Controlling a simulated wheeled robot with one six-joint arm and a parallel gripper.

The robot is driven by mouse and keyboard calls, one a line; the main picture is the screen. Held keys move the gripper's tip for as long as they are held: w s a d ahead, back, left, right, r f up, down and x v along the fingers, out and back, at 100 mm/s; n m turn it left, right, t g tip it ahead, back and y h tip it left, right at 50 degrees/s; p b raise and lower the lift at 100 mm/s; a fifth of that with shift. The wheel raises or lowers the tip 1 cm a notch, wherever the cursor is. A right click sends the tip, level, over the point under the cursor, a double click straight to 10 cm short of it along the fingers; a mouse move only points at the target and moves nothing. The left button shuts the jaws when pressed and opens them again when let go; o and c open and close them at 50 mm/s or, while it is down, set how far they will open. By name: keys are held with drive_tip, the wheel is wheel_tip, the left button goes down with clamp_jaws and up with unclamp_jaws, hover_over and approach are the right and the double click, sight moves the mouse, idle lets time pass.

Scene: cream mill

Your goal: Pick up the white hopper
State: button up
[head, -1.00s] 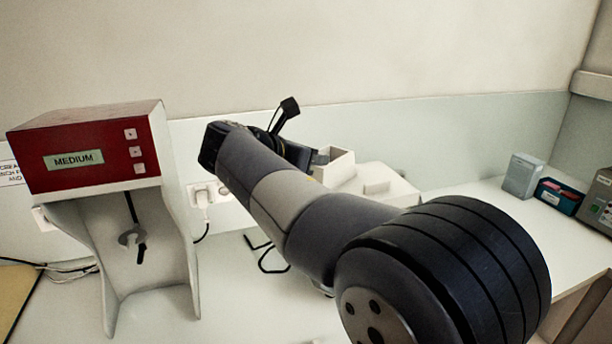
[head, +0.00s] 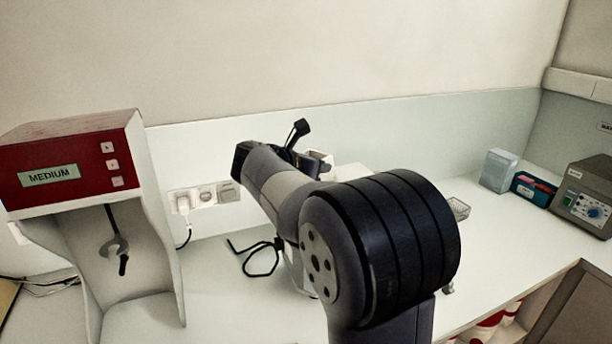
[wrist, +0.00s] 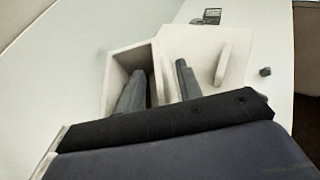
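The white hopper (wrist: 132,61) is an open square box in the wrist view, beside a white body with a raised white bar (wrist: 222,66). My gripper (wrist: 160,68) is open around the hopper's right wall. One dark finger reaches inside the box and the other is outside it, over the white body. A gap shows between the fingers; I cannot tell whether either touches the wall. In the head view only a small part of the hopper (head: 320,157) shows past my arm, which hides the rest and my fingertips.
A red-fronted machine marked MEDIUM (head: 72,172) stands on the left of the white bench. A black cable loop (head: 262,260) lies behind my arm.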

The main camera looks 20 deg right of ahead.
clamp_jaws()
idle(0.5)
